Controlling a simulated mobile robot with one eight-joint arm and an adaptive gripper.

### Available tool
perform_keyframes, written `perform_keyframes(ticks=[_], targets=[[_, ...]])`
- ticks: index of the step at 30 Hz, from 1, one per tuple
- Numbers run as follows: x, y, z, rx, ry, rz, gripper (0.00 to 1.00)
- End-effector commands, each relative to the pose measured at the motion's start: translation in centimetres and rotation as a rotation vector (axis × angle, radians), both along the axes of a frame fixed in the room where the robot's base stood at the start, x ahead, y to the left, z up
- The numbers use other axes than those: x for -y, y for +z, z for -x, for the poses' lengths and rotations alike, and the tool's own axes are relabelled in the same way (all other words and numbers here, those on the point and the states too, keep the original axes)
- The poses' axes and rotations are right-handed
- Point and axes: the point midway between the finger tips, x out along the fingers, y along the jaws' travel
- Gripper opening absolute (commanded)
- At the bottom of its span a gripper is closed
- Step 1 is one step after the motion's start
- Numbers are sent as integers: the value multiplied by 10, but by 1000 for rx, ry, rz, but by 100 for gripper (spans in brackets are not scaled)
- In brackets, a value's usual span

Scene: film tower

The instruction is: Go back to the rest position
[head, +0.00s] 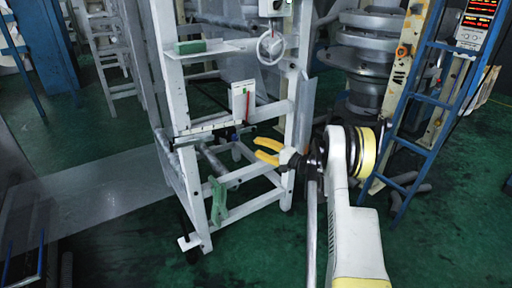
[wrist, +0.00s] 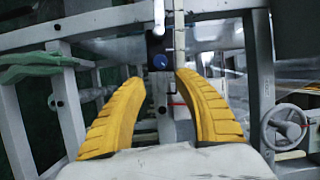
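My gripper (head: 262,150) has two yellow fingers. In the head view it is at the centre, in front of the white frame (head: 225,192), pointing left. In the wrist view the gripper's fingers (wrist: 163,118) are spread apart, with nothing between them. The gripper is open and empty. Past the fingertips, the wrist view shows a dark box with a blue knob (wrist: 160,62) on the frame. I cannot tell how far the fingers are from the frame.
The frame carries a handwheel (head: 270,47), a white box with a red strip (head: 242,101) and a green block (head: 190,47). A green clamp-like piece (head: 217,202) is low on it. A blue ladder (head: 432,100) stands right of my arm. Green floor (head: 130,255) is open at front left.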

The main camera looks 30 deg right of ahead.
Motion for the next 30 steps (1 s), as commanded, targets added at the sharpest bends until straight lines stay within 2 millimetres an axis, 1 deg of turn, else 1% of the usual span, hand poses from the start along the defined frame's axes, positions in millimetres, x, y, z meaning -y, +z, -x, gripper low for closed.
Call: perform_keyframes(ticks=[10,12,14,17,19,21,23,24,26,27,29,30], targets=[[0,1,-1,-1,0,0,37],[-5,4,-2,-8,4,9,37],[-14,13,-4,-23,13,27,37],[-43,36,-7,-73,42,90,37],[-72,56,-6,-120,69,155,37],[-104,76,1,-169,99,229,37],[-130,92,11,-208,123,296,37],[-147,102,19,-233,138,342,37],[-172,115,35,-267,161,409,37],[-188,123,47,-289,177,456,37],[-210,133,68,-319,198,527,37],[-224,139,83,-337,213,575,37]])
